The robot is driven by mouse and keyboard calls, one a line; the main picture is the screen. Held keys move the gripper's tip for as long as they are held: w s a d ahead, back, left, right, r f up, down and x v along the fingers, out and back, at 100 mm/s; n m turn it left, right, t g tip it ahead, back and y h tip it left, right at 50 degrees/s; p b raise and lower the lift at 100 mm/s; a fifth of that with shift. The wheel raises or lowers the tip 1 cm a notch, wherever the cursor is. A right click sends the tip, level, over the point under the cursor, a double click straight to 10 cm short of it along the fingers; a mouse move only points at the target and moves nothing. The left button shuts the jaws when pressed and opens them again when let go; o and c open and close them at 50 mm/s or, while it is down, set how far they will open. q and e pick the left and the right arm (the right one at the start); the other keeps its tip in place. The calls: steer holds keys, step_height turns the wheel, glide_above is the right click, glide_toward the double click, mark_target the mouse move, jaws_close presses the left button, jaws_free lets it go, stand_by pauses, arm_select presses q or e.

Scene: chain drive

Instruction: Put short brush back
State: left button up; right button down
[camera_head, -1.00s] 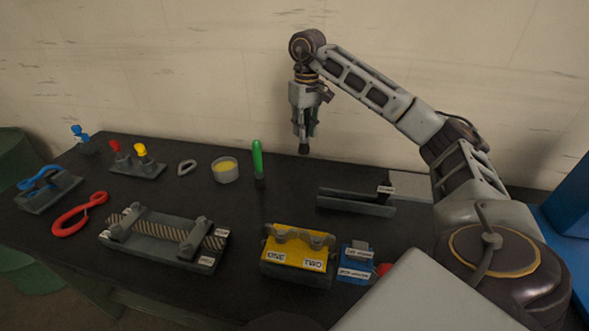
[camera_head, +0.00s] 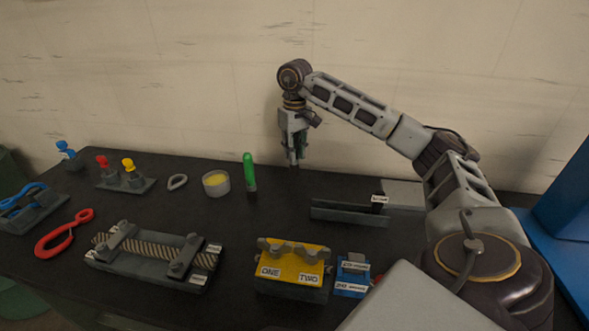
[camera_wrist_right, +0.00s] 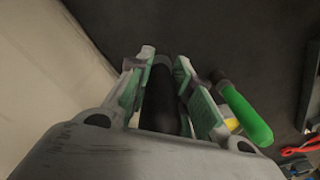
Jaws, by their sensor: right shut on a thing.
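My right gripper (camera_head: 293,155) hangs pointing down over the back of the table, right of the green-handled tool. In the right wrist view its fingers (camera_wrist_right: 160,90) are shut on a black cylindrical thing (camera_wrist_right: 160,100), which I take to be the short brush. Its lower end is hard to make out. The green-handled tool (camera_head: 249,172) stands upright on the table, and its green handle also shows in the right wrist view (camera_wrist_right: 247,115), beside the fingers and apart from the held thing. My left gripper is not in view.
A cup with yellow contents (camera_head: 216,183) and a grey ring (camera_head: 177,182) lie left of the green tool. A dark channel-shaped tray (camera_head: 348,214) is to the right. The yellow block (camera_head: 292,270) and chain fixture (camera_head: 150,262) are in front. Table between is clear.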

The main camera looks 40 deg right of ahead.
mark_target(295, 166)
steer(key=shift+f, duration=0.95)
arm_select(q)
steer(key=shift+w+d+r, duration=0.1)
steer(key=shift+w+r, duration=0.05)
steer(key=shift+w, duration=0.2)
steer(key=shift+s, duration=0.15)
arm_select(e)
steer(key=shift+f, duration=0.1)
step_height(295, 166, down, 2)
steer(key=shift+f, duration=0.75)
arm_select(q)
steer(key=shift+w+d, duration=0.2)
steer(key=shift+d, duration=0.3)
arm_select(e)
steer(key=shift+f, duration=0.1)
